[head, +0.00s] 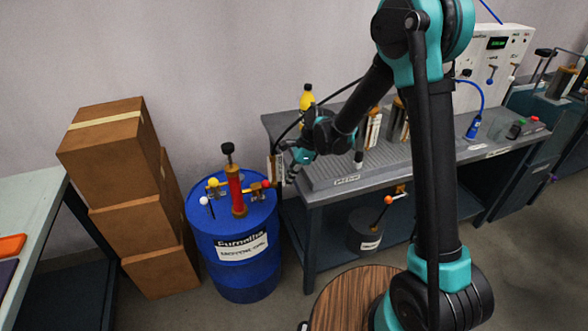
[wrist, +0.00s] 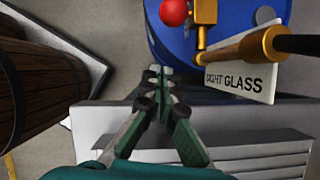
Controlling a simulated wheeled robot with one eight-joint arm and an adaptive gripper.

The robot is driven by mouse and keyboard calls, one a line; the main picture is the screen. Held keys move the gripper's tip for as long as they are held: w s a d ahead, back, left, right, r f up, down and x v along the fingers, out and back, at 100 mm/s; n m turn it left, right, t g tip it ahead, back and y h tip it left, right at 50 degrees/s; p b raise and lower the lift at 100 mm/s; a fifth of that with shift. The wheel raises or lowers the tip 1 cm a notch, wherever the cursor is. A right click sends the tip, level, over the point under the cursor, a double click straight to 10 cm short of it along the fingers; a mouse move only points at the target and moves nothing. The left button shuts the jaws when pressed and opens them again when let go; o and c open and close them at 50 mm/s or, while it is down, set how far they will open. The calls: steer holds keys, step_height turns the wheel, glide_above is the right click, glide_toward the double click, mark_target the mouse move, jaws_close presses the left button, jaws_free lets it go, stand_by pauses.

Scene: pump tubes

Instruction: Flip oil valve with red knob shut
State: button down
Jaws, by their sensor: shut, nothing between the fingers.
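The red knob (head: 266,184) sits at the right end of the brass valve fittings on top of the blue motor oil barrel (head: 230,270). The red knob also shows at the top of the wrist view (wrist: 174,12), beside a brass fitting (wrist: 204,14). My gripper (head: 296,157) is at the left end of the bench, above and to the right of the red knob. In the wrist view my gripper's fingers (wrist: 161,72) are together and empty, below the knob in the picture and apart from it.
A "sight glass" sign (wrist: 242,70) on a brass and black rod is right of the fingers. A red pump (head: 236,188) stands on the barrel, with yellow and white knobs to its left. The grey bench (head: 325,188) is right; stacked boxes (head: 140,205) stand left.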

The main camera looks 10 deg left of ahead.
mark_target(265, 182)
steer(key=shift+s+a+r, duration=0.15)
steer(key=shift+s+a, duration=0.1)
steer(key=shift+a, duration=0.35)
steer(key=shift+s+a+r, duration=0.1)
steer(key=shift+s+a, duration=0.1)
steer(key=shift+a, duration=0.45)
steer(key=shift+s+a+r, duration=0.15)
steer(key=shift+s+a, duration=0.1)
steer(key=shift+a, duration=0.35)
steer(key=shift+s+a+r+t+h, duration=0.35)
steer(key=shift+a+r+h, duration=0.05)
steer(key=shift+a+h, duration=0.2)
steer(key=shift+s+a+r+t+h, duration=0.35)
steer(key=shift+a+h, duration=0.15)
steer(key=shift+h, duration=0.1)
steer(key=shift+s+a+r, duration=0.2)
steer(key=shift+s+a, duration=0.05)
steer(key=shift+a, duration=0.25)
steer(key=shift+r, duration=0.15)
steer(key=shift+r, duration=0.7)
